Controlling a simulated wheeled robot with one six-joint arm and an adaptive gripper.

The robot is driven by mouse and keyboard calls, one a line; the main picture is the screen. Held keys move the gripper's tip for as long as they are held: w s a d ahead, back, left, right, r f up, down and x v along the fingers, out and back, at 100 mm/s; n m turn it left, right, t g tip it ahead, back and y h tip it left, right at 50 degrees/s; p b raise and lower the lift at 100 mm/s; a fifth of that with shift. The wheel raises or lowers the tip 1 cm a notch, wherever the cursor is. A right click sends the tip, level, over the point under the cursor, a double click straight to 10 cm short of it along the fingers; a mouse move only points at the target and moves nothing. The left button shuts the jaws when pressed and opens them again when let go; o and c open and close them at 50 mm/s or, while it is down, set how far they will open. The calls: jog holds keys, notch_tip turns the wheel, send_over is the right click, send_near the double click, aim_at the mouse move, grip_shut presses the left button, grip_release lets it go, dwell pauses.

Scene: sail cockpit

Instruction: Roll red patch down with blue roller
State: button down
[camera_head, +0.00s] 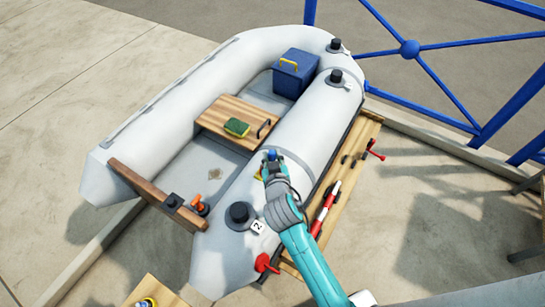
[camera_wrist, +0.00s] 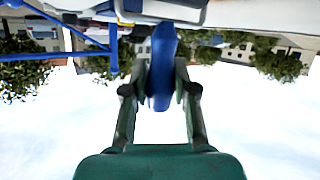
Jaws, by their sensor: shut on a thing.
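My gripper (camera_head: 270,167) is over the right-hand tube of the grey inflatable boat (camera_head: 318,128). It is shut on the blue roller (camera_head: 271,155), whose blue part shows just past the fingertips. In the wrist view the blue roller (camera_wrist: 162,62) stands between both fingers of my gripper (camera_wrist: 160,92). The red patch cannot be made out clearly; my gripper and wrist cover that part of the tube. A small yellow-red edge shows just left of the gripper. I cannot tell whether the roller touches the tube.
A wooden seat (camera_head: 219,115) with a green-yellow sponge (camera_head: 237,128) and a blue box (camera_head: 295,74) are in the boat. Black fittings (camera_head: 240,214) stand up from the tube. A wooden bench (camera_head: 352,163) with red tools lies along the right side. Blue railings (camera_head: 440,87) stand behind.

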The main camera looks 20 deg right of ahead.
jog(key=shift+w+a, duration=0.75)
jog(key=shift+w, duration=0.15)
jog(key=shift+s+d, duration=0.15)
dwell(0.4)
jog(key=shift+s+d, duration=0.25)
jog(key=shift+s, duration=0.05)
jog(key=shift+w+a, duration=0.2)
jog(key=shift+w, duration=0.05)
dwell(2.2)
jog(key=shift+s+d, duration=0.2)
jog(key=shift+s, duration=0.05)
jog(key=shift+s+d, duration=0.4)
jog(key=shift+s, duration=0.15)
jog(key=shift+w+a, duration=0.4)
jog(key=shift+w, duration=0.1)
dwell(0.6)
jog(key=shift+r, duration=3.55)
